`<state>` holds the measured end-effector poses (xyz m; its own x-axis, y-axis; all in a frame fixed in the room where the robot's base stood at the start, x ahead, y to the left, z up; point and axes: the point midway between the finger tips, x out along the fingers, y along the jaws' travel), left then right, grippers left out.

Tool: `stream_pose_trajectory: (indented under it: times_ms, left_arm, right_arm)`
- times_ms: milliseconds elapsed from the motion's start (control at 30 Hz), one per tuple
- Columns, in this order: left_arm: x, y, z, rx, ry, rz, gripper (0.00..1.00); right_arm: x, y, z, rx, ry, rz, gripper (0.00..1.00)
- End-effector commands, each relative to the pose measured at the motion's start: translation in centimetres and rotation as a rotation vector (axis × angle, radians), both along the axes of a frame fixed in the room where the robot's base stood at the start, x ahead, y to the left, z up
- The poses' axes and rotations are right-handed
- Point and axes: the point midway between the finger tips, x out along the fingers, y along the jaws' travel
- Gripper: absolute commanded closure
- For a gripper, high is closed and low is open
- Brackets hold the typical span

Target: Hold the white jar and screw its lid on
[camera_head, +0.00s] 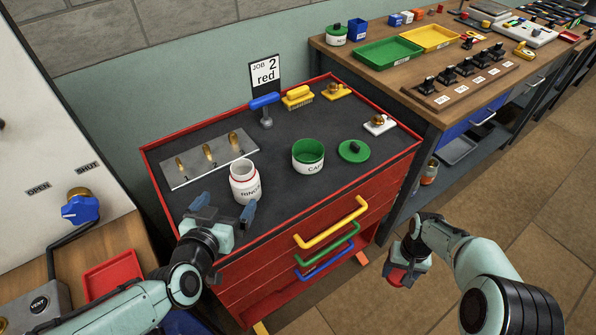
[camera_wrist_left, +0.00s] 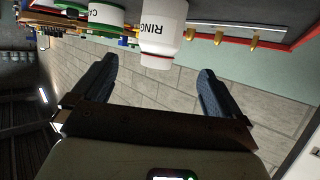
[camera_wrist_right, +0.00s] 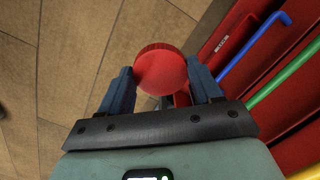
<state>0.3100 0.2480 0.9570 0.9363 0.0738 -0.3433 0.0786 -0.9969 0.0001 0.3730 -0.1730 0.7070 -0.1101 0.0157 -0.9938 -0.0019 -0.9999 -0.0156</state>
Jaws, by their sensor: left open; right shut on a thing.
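The white jar (camera_head: 245,185), open at the top with a red ring near its neck and dark lettering, stands upright on the dark top of the red cabinet. My left gripper (camera_head: 225,209) is open and empty on the jar's near side. My right gripper (camera_head: 405,262) is shut on the red lid (camera_wrist_right: 160,70), held in front of the cabinet, well apart from the jar.
A green-and-white jar (camera_head: 308,156) and its green lid (camera_head: 354,151) are right of the white jar. A grey plate (camera_head: 208,160) with brass pegs lies behind left. A blue-handled tool (camera_head: 265,104) and a "JOB 2 red" card (camera_head: 265,73) stand behind. The cabinet has drawer handles (camera_head: 331,223) in front.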

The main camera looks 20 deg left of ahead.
Motion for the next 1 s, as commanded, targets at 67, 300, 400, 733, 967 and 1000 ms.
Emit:
stream_pose_trajectory:
  times_ms: [67,300,400,733,967,1000]
  left_arm:
    - [0.0,0.0,0.0,0.000,-0.001,0.000,0.00]
    - [0.1,0.0,0.0,0.000,0.001,0.000,0.00]
    - [0.5,0.0,-0.1,-0.002,0.004,-0.001,0.00]
    - [4.8,0.3,-2.0,-0.001,0.004,-0.001,0.00]
    - [6.4,0.5,-2.4,-0.001,0.000,0.000,0.00]
    - [6.4,0.5,-2.4,-0.001,0.000,0.000,0.00]
  right_arm:
    - [0.0,0.0,0.0,0.000,0.000,0.000,0.65]
    - [0.0,0.0,0.1,0.000,0.000,0.000,0.65]
    - [0.0,0.0,0.6,0.000,-0.002,0.000,0.65]
    - [0.1,0.0,1.6,0.000,-0.004,0.000,0.65]
    - [0.1,0.0,1.4,0.000,-0.004,0.000,0.65]
    - [0.1,0.0,1.5,0.000,-0.004,0.000,0.65]
